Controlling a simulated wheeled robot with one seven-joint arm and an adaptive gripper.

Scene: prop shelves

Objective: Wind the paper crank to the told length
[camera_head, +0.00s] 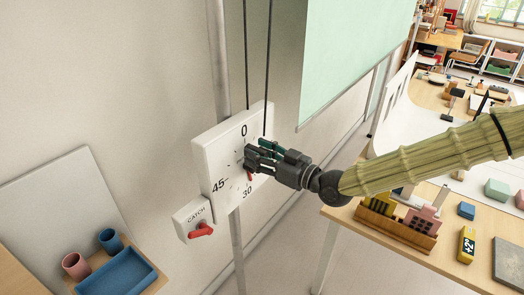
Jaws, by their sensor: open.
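A white dial box (228,199) stands on a grey post by the wall, with 0, 45 and 30 readable on its face. My gripper (252,159) is in front of the middle of the dial, jaws open, and hides the crank there. A small red piece (249,176) shows just below the jaws; I cannot tell if it is a pointer or part of the crank. A smaller box marked CATCH (187,222) with a red lever (201,230) sits at lower left of the dial. A pale green paper sheet (350,50) hangs behind, at upper right.
Two dark cords run up from the dial box. At lower left are a blue tray (118,278), a pink cup (75,266) and a blue cup (110,240). At right, a table holds a wooden rack (395,228), a yellow "+2" block (467,245) and several small blocks.

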